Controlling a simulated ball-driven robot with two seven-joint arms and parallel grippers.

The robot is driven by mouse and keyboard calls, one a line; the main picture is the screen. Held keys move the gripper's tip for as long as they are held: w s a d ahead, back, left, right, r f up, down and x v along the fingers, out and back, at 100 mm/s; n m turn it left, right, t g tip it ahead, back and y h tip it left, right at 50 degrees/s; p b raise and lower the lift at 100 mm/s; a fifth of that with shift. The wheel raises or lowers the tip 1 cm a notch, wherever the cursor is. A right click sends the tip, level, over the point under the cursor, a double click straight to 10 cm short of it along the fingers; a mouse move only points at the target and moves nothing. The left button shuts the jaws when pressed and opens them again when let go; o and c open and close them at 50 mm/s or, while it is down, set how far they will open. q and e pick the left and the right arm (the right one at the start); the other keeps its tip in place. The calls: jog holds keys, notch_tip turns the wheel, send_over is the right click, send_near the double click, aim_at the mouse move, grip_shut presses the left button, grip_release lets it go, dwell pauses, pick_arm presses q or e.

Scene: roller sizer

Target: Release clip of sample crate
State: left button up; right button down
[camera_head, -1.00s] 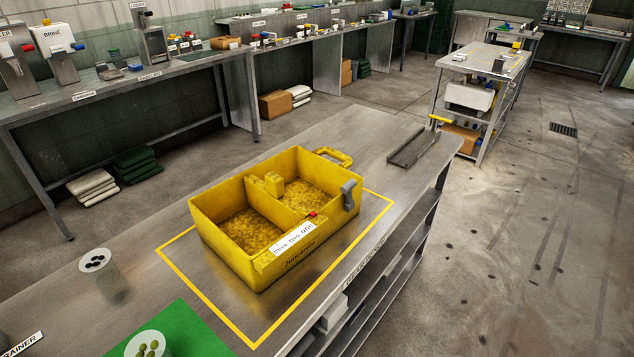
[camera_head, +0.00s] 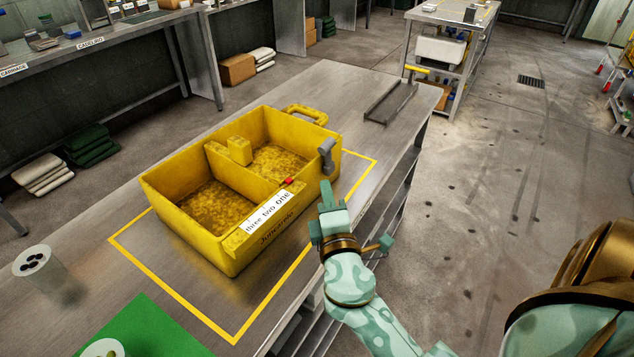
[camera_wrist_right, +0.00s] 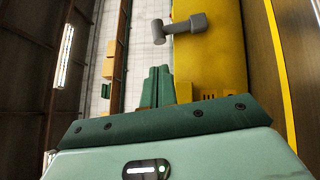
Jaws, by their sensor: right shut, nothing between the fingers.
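The yellow sample crate (camera_head: 205,250) stands on the steel table inside a yellow outline. It has two compartments with yellow-brown contents. A grey clip (camera_head: 327,157) sits on its right end wall; in the right wrist view the clip (camera_wrist_right: 180,28) shows ahead of the fingers, apart from them. My right gripper (camera_head: 327,187) is shut and empty, in front of the crate's right corner, a little short of the clip. Its fingers (camera_wrist_right: 158,85) also show in the right wrist view. A red piece (camera_head: 288,182) sits on the front rim near a white label. My left gripper is not in view.
A grey metal channel (camera_head: 390,103) lies on the table behind the crate. A white cup with dark dots (camera_head: 38,262) and a green mat (camera_head: 150,330) are at the left front. A yellow handle (camera_head: 305,113) sticks out from the crate's far side.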

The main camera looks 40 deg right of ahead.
aim_at(323, 150)
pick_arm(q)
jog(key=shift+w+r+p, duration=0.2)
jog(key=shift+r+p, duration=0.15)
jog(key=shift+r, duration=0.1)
pick_arm(e)
jog(key=x, duration=0.8)
jog(key=shift+w+d, duration=0.2)
jog(key=shift+w, duration=0.1)
